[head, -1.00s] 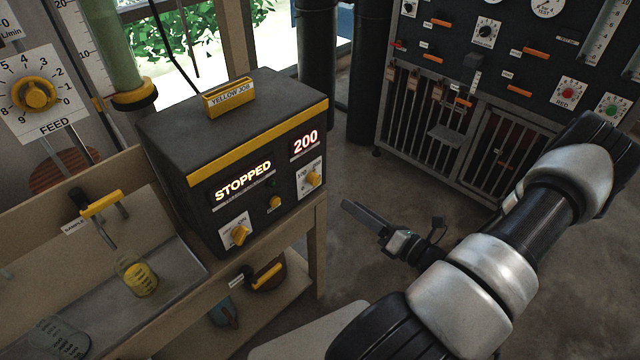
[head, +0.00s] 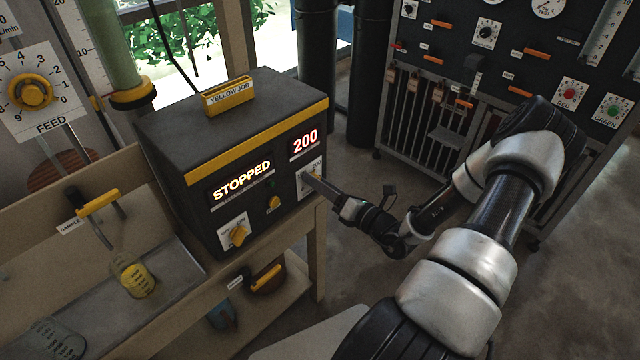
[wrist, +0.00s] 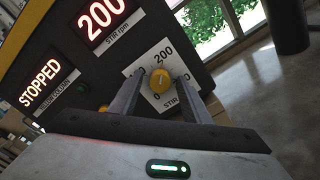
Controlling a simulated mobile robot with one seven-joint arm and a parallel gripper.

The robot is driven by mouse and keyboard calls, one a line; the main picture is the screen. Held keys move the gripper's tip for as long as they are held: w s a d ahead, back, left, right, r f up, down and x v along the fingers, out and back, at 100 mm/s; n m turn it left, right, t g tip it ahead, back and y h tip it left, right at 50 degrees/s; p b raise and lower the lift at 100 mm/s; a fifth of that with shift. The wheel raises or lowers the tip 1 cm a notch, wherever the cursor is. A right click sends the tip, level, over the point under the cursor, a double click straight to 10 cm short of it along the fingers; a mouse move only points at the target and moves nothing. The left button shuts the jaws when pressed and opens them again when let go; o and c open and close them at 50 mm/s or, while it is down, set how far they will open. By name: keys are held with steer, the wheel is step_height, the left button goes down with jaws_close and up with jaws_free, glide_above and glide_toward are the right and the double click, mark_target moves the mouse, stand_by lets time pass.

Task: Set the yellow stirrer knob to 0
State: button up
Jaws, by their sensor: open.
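The stirrer knob (wrist: 160,80) is yellow, on a white plate (wrist: 147,68) marked STIR with 200 at its top and 0 at lower left in the wrist view. The display (head: 306,142) above it reads 200. My gripper (wrist: 158,88) is open, with one finger on each side of the knob in the wrist view. I cannot tell whether the fingers touch it. In the head view my gripper (head: 312,181) is at the box's right front, and its fingers hide most of the knob. The dark box (head: 240,165) also shows STOPPED in lit letters.
Another yellow knob (head: 238,236) and a small yellow button (head: 274,202) are on the same front. A YELLOW JOB holder (head: 229,96) sits on top. A beaker (head: 136,279) stands on the bench at left. A dark panel (head: 480,60) stands behind; open floor lies at right.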

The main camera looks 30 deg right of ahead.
steer(key=c, duration=1)
steer(key=shift+c, duration=0.2)
steer(key=shift+n, duration=0.4)
steer(key=shift+n+b, duration=4.6)
steer(key=shift+n, duration=13.1)
